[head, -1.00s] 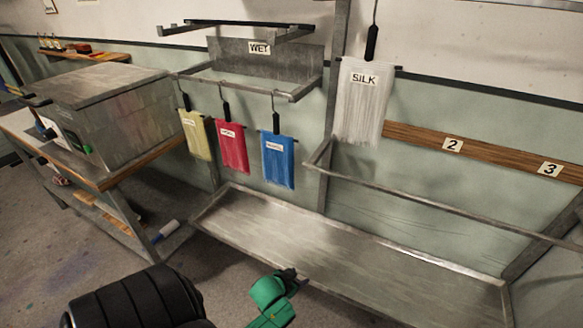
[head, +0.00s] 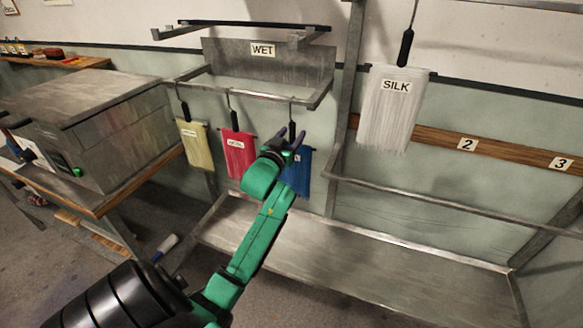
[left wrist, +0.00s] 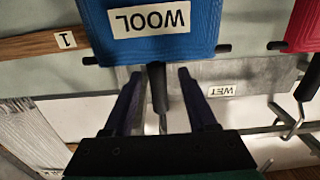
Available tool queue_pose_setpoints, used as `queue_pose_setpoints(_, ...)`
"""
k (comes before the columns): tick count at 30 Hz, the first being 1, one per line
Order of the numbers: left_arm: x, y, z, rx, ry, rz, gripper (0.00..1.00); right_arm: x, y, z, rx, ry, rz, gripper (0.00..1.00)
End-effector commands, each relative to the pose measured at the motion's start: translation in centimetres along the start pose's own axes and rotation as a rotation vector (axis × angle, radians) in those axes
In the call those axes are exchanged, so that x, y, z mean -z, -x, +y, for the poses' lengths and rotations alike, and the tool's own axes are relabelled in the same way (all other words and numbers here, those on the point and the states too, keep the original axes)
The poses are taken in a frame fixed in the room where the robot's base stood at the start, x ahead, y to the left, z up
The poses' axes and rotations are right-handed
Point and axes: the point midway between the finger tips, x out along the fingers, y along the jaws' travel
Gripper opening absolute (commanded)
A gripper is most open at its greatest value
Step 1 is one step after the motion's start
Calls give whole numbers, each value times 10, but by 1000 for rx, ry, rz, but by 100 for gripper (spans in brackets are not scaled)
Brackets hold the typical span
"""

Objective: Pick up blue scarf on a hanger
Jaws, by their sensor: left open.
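The blue scarf (head: 300,175) hangs from the front rail of the WET rack, partly hidden behind my left gripper (head: 288,140) in the head view. In the left wrist view, which is upside down, the blue scarf (left wrist: 160,45) carries a WOOL label. Its hanger's black handle (left wrist: 157,88) shows between the two fingers of my left gripper (left wrist: 160,74). The fingers are open, with a gap on both sides of the handle. The scarf hangs beyond the fingertips. My right gripper is in neither view.
A red scarf (head: 237,154) and a yellow scarf (head: 195,145) hang left of the blue one on the rack's rail (head: 250,94). A white SILK scarf (head: 394,110) hangs to the right. A metal tray (head: 370,262) lies below. A workbench with a metal box (head: 110,125) stands at left.

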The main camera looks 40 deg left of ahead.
Motion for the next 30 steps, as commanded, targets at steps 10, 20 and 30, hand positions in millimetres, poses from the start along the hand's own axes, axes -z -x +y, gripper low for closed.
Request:
queue_pose_setpoints(10,2,-34,0,-1,0,0,57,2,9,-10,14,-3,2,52)
queue_pose_setpoints(20,2,-34,0,-1,0,0,0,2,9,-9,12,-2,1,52)
queue_pose_setpoints(30,2,-33,0,-1,0,-1,0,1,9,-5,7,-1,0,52)
